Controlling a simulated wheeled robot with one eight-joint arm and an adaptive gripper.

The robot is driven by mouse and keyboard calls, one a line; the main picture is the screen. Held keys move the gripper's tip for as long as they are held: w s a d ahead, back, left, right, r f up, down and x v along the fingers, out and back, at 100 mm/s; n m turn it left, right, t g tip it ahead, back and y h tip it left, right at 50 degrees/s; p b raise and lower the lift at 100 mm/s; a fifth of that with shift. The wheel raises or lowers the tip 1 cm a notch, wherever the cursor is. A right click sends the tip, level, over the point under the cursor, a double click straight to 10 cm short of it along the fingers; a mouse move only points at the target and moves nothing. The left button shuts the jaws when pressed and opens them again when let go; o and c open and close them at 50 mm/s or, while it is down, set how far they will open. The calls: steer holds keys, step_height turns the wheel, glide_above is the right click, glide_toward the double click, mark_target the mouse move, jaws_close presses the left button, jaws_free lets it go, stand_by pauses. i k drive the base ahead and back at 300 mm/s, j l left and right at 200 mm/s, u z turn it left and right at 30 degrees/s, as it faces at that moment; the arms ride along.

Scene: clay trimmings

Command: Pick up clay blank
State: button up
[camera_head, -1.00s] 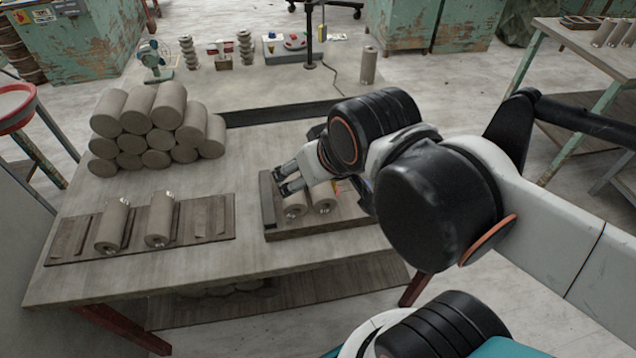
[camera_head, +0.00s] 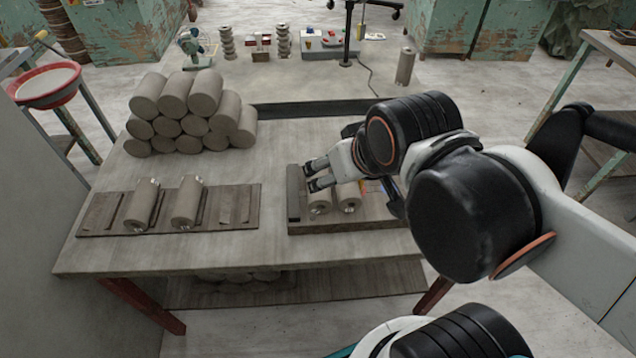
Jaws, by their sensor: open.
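Grey clay cylinders are stacked in a pile (camera_head: 192,112) at the back left of the table. Two cylinders with metallic ends, a left one (camera_head: 142,207) and a right one (camera_head: 187,203), lie on a slatted wooden board (camera_head: 232,207) at the front left. Two more, a left one (camera_head: 319,202) and a right one (camera_head: 348,196), lie on a wooden tray (camera_head: 375,217) at the front right. My gripper (camera_head: 314,174) is open above the left end of that tray, by the two cylinders there. Whether it touches one I cannot tell. My arm hides part of the tray.
The table (camera_head: 180,254) has clear wood between the board and the tray. A red-rimmed basin (camera_head: 46,84) stands at the left. A small fan (camera_head: 193,48), spiral-like parts and an upright cylinder (camera_head: 405,66) are at the back. A lower shelf holds more clay.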

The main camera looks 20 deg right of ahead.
mark_target(137, 217)
steer(key=i+j+u, duration=0.2)
steer(key=j, duration=0.25)
steer(key=i+j+u, duration=0.2)
steer(key=j, duration=0.2)
steer(key=i+j+u, duration=0.2)
steer(key=i+j, duration=0.1)
steer(key=j, duration=0.05)
